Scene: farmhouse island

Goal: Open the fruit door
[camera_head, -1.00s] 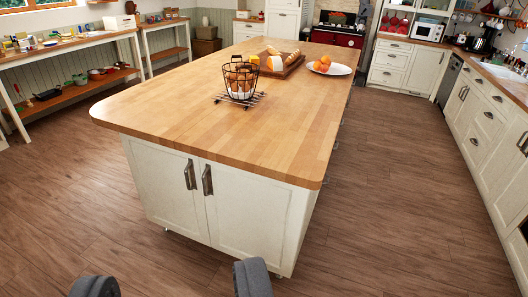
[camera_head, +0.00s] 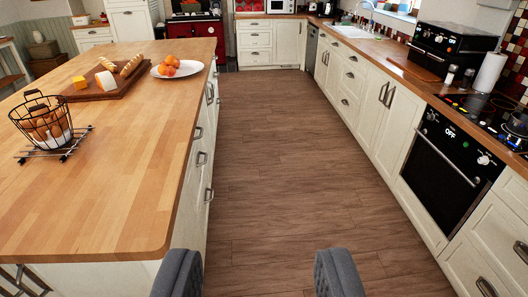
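A white plate (camera_head: 157,74) with several oranges or similar fruit (camera_head: 171,63) sits near the right edge of the wooden-topped island (camera_head: 150,140). Below that edge, the island's cream right side shows steeply angled, with several dark handles (camera_head: 202,158). No door is marked as the fruit door, and I cannot tell doors from drawers at this angle. Part of a front door handle (camera_head: 25,274) shows at the lower left. My gripper (camera_head: 258,275) is open and empty, its two grey fingers wide apart at the bottom, over the floor just right of the island's near corner.
A clear wooden-floor aisle (camera_head: 275,150) runs between the island and the right-hand counter. That counter has cream cabinets, a black oven (camera_head: 440,165) and a hob. A wire egg basket (camera_head: 45,122) and a bread board (camera_head: 105,86) stand on the island. A red range (camera_head: 196,32) is at the back.

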